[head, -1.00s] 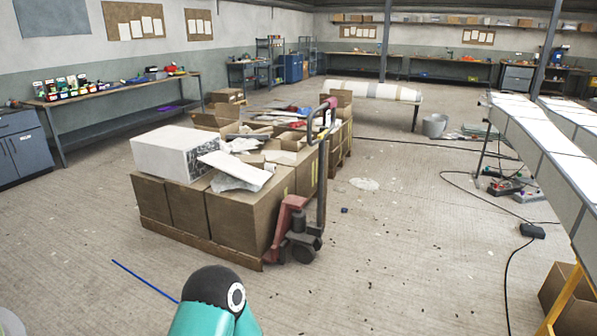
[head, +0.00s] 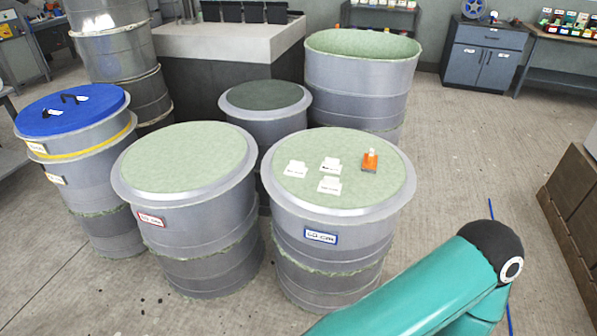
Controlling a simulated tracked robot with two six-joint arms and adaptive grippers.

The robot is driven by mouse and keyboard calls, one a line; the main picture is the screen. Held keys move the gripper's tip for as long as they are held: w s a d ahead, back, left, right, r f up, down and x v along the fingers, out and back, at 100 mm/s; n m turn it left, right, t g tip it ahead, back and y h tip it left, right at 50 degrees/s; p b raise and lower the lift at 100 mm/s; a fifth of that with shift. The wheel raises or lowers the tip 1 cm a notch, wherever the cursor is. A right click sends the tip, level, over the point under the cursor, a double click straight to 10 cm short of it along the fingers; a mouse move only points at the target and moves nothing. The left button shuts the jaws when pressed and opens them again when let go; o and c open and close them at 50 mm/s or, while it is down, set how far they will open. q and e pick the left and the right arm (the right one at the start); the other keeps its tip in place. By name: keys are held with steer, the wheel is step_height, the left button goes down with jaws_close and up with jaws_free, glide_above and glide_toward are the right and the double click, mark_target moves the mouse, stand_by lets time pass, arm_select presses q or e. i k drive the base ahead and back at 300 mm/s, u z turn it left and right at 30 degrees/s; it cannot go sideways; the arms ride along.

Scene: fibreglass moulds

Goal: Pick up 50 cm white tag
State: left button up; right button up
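Three small white tags lie on the pale green top of the front right grey mould (head: 290,222): a left tag (head: 295,169), an upper middle tag (head: 331,164) and a lower middle tag (head: 330,185). Each has small dark print that is too small to read, so I cannot tell which one says 50 cm. A small orange object with a whitish top (head: 370,161) stands to their right. A blue-edged label (head: 321,236) is on the front of this mould. Neither of my grippers is in view; only a teal link of my arm shows at lower right.
Another pale-topped mould (head: 185,155) stands close on the left. A blue-lidded mould (head: 72,108) is farther left. A dark-topped mould (head: 265,96) and a large mould (head: 362,45) stand behind. Brown boxes (head: 575,190) are at the right edge. Floor between is open.

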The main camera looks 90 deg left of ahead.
mark_target(296, 169)
steer(key=z, duration=0.9)
steer(key=i, duration=0.15)
steer(key=u, duration=2.5)
steer(key=i, duration=0.25)
steer(key=u, duration=1.7)
steer(key=k, duration=0.6)
steer(key=u, duration=0.45)
steer(key=i, duration=1.65)
steer(key=z, duration=0.45)
